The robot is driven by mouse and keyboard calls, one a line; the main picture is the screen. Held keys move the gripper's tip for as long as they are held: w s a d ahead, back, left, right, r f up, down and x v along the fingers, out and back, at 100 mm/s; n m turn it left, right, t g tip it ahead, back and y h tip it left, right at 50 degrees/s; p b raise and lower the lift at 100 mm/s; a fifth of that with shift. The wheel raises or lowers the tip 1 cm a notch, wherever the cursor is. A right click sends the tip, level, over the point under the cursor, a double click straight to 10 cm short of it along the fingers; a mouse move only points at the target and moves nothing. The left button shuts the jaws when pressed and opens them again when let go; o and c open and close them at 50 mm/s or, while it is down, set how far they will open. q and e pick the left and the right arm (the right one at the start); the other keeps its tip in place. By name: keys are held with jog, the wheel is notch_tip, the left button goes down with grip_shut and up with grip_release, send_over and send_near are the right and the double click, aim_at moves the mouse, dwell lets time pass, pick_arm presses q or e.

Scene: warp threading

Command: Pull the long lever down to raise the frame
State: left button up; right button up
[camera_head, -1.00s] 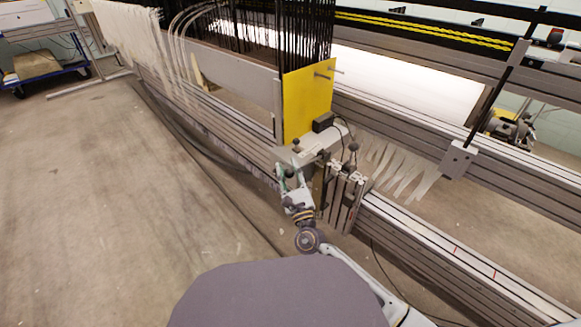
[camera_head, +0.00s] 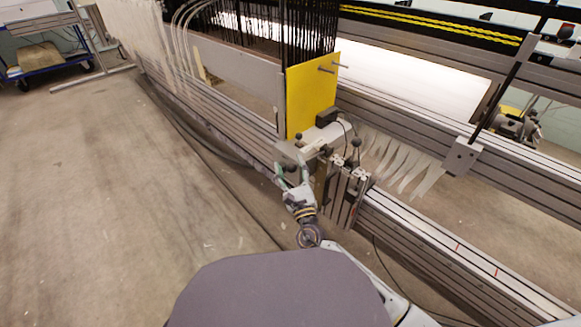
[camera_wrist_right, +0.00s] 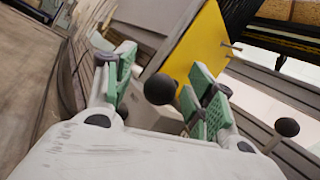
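My right gripper (camera_head: 292,172) is in front of the machine unit below the yellow plate (camera_head: 312,95). In the right wrist view, its two green-padded fingers (camera_wrist_right: 162,90) are spread apart. A round black knob (camera_wrist_right: 160,88) shows between them, with visible gaps on both sides. I cannot tell how deep the knob sits between the fingers, and its lever shaft is hidden. A second black knob (camera_wrist_right: 287,127) is to the right, outside the fingers. In the head view, small black knobs (camera_head: 356,142) top the levers. My left gripper is not in view.
Long metal rails (camera_head: 450,245) run along the machine to the right of my right arm. Pale strips (camera_head: 405,165) hang beside the levers. A wheeled cart (camera_head: 45,62) stands at the far left. The floor (camera_head: 120,200) on the left is clear.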

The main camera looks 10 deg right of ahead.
jog(key=shift+s+f, duration=0.2)
jog(key=shift+f, duration=0.55)
jog(key=r+v, duration=0.1)
jog(key=v, duration=1)
jog(key=shift+s, duration=0.3)
jog(key=shift+d, duration=0.1)
